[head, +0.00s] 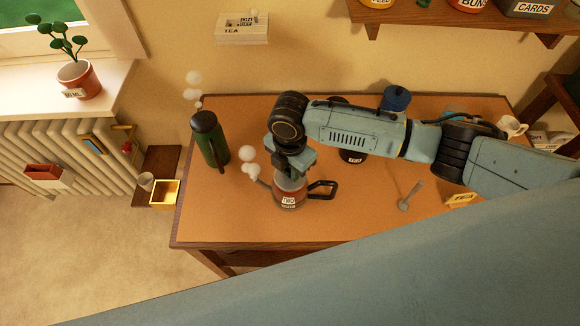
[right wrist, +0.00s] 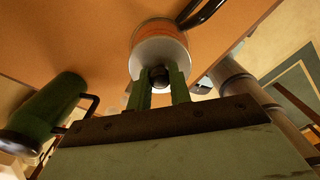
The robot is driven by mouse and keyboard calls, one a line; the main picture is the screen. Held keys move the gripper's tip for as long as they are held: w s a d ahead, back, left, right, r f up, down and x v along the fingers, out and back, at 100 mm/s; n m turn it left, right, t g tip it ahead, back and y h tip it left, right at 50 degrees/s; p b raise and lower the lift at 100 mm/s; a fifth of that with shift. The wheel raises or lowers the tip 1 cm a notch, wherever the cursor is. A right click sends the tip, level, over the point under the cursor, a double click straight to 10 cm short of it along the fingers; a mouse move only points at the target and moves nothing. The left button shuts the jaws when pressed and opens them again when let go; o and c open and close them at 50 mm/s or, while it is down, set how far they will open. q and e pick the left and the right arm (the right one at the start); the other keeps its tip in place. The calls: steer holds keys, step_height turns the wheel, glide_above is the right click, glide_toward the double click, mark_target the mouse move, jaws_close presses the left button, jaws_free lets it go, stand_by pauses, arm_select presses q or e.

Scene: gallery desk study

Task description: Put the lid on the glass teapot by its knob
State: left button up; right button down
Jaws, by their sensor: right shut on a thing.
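The glass teapot (head: 289,199) stands on the desk, with a black handle on its right and white steam puffs by its spout on the left. Its reddish-orange body also shows in the right wrist view (right wrist: 158,29). My right gripper (head: 291,172) points down directly over the teapot. In the right wrist view, its two green fingers (right wrist: 160,80) are shut on the black knob (right wrist: 159,76) of the pale lid (right wrist: 160,50). The lid is over the teapot's mouth; whether it touches the rim I cannot tell. My left gripper is not in view.
A green flask (head: 207,142) stands left of the teapot. A dark jar labelled TEA (head: 352,156) and a blue canister (head: 396,97) stand behind to the right. A spoon (head: 409,197) lies on the right. The desk's front left (head: 220,215) is clear.

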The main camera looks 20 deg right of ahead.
steer(key=shift+p, duration=0.35)
steer(key=shift+f, duration=0.15)
stand_by(1.2)
steer(key=shift+p, duration=0.6)
steer(key=c, duration=0.7)
jaws_free()
steer(key=shift+r+p, duration=3.5)
steer(key=shift+p, duration=0.3)
steer(key=shift+c, duration=0.2)
